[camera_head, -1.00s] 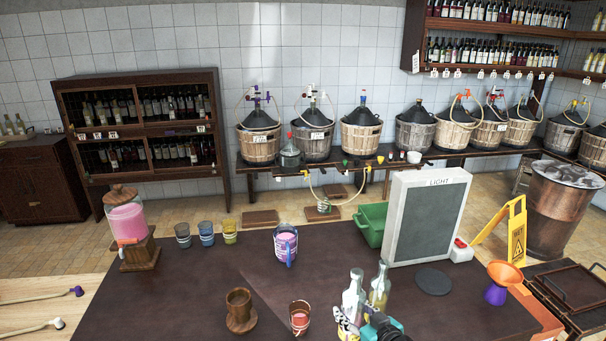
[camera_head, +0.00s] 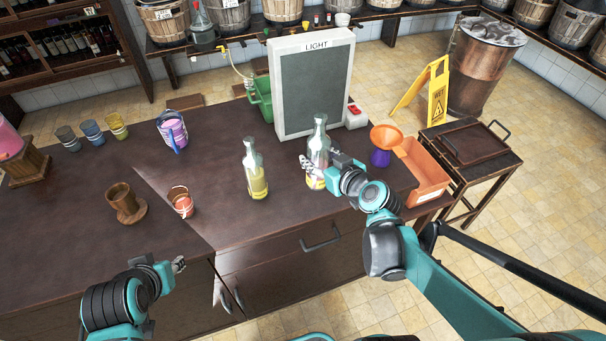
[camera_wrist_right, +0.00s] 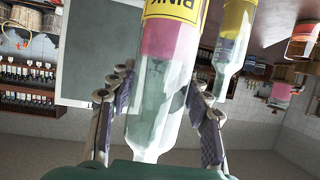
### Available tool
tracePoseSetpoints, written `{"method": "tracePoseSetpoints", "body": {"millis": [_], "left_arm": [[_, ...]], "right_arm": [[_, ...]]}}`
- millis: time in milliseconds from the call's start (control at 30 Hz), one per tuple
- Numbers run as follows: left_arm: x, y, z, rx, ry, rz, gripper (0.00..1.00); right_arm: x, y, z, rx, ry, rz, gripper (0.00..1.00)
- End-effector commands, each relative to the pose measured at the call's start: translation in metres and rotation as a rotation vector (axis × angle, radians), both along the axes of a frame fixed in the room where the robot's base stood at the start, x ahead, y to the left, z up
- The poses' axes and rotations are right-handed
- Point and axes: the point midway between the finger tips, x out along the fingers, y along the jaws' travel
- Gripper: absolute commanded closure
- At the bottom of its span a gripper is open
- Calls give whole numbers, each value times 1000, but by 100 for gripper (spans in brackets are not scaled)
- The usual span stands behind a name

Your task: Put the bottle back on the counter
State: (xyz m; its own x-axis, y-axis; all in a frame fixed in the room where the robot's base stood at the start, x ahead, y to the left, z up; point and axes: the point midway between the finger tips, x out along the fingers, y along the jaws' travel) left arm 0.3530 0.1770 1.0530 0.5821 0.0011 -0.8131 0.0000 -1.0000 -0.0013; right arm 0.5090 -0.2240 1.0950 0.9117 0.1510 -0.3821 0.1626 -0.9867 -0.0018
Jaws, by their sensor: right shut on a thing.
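A clear glass bottle (camera_head: 318,150) with a yellow label stands upright in my right gripper (camera_head: 316,168), in front of the light panel. In the right wrist view this bottle (camera_wrist_right: 160,95) shows upside down, with pink liquid and a yellow label reading PINK. The right gripper (camera_wrist_right: 158,110) has a finger on each side of it. I cannot tell whether its base touches the dark counter (camera_head: 225,215). A second bottle (camera_head: 254,170) with a yellow label stands on the counter to its left. My left gripper (camera_head: 179,265) is low at the counter's front edge; its fingers are too small to judge.
The light panel (camera_head: 312,85) stands behind the bottles. A small bucket (camera_head: 181,202), a wooden cup (camera_head: 124,203) and a purple pitcher (camera_head: 173,132) stand left. Counter between bucket and second bottle is clear.

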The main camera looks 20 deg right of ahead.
Motion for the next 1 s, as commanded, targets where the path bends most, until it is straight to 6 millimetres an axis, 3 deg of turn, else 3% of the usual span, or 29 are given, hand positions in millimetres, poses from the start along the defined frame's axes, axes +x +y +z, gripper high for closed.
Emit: {"method": "tracePoseSetpoints", "body": {"millis": [300,500,767,1000], "left_arm": [[0,0,-37,0,0,0,67],[0,0,-50,0,0,0,67],[0,0,-57,0,0,0,67],[0,0,-76,0,0,0,67]], "right_arm": [[60,29,-44,-1,-1,5,100],[92,43,-63,-1,-1,2,100],[103,47,-74,0,-2,-1,100],[102,47,-108,0,-2,-1,100]]}}
